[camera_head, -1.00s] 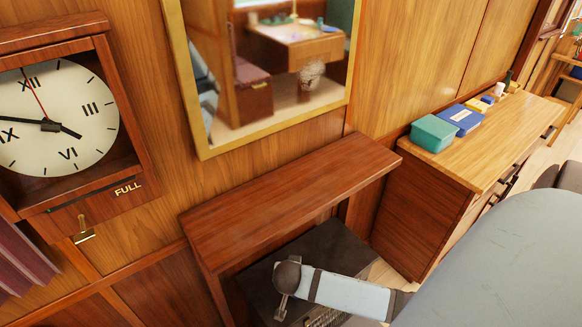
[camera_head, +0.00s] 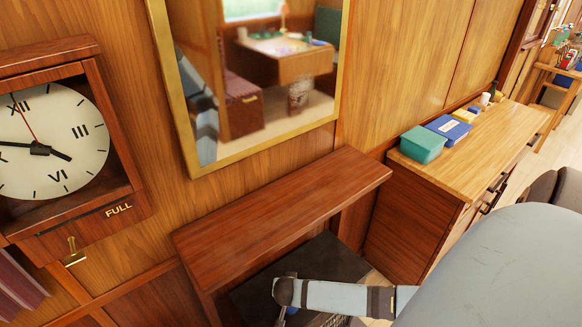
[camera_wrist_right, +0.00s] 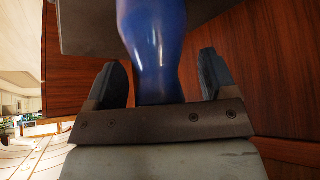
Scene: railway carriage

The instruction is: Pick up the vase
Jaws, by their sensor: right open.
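The vase (camera_wrist_right: 155,45) is glossy blue and shows in the right wrist view, with its upper part cut off by the frame. It stands between the two dark fingers of my right gripper (camera_wrist_right: 163,70). The fingers are open, with a gap visible on each side of the vase. In the head view my right arm reaches in from the right, low beside the dark red-brown shelf. A small bit of blue (camera_head: 291,310) shows under its end; the fingers themselves are hidden there. My left gripper is not in view.
A red-brown wooden shelf (camera_head: 280,215) juts from the wall just above my right arm's end. A dark flat surface (camera_head: 255,300) lies below it. A wooden cabinet (camera_head: 480,150) with a green box (camera_head: 422,145) and a blue box (camera_head: 449,128) stands to the right.

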